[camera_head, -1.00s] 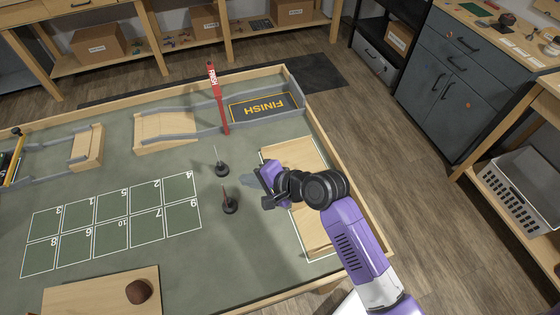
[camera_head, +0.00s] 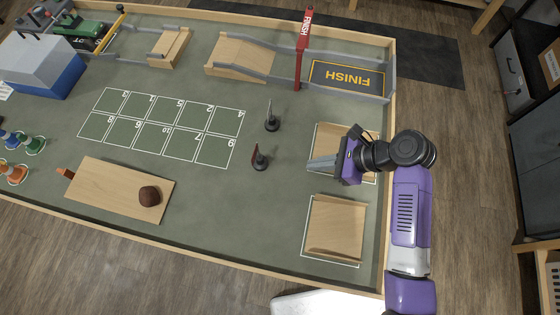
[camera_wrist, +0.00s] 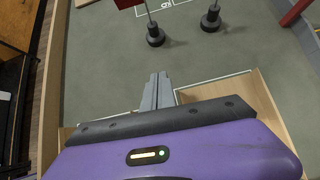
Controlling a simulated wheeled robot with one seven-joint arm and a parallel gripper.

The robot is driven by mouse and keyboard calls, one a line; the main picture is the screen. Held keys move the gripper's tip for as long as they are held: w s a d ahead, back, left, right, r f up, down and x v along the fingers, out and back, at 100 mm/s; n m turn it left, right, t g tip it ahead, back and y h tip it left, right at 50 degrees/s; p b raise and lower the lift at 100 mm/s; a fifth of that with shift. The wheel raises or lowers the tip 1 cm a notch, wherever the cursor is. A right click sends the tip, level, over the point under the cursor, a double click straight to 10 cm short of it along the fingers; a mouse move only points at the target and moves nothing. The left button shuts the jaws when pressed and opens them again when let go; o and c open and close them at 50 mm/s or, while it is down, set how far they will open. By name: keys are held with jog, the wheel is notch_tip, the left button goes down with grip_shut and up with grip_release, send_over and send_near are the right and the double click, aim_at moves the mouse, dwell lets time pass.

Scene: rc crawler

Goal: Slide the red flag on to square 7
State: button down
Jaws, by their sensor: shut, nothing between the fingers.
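The red flag (camera_head: 255,155) stands upright on a round black base on the green board, to the right of the number grid. Its red cloth shows at the top of the wrist view (camera_wrist: 128,3), partly cut off.
A second flag (camera_head: 271,122) on a black base stands just behind the red one. A wooden board (camera_head: 105,190) with a brown lump (camera_head: 149,196) lies in front of the grid. A red FINISH post (camera_head: 301,55) stands behind. The ground between the red flag and square 9 is clear.

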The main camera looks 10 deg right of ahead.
aim_at(268, 165)
jog(key=x, duration=0.9)
jog(key=shift+a+f, duration=0.2)
jog(key=shift+f, duration=0.05)
jog(key=a, duration=0.1)
jog(key=w+a, duration=0.1)
jog(key=a, duration=0.1)
jog(key=shift+w+r, duration=0.15)
jog(key=shift+w, duration=0.05)
jog(key=shift+w+a, duration=0.15)
jog(key=shift+a, duration=0.1)
jog(key=shift+w+a+p, duration=0.2)
jog(key=shift+a+p, duration=0.15)
jog(key=shift+p, duration=0.05)
jog(key=w+a, duration=0.3)
jog(key=a, duration=0.4)
jog(key=w+a+b, duration=0.1)
jog(key=w+a, duration=0.3)
jog(key=a, duration=0.4)
jog(key=w+a+b, duration=0.1)
jog(key=w+a, duration=0.2)
jog(key=a, duration=0.4)
jog(key=shift+w+a, duration=0.35)
jog(key=shift+a, duration=0.15)
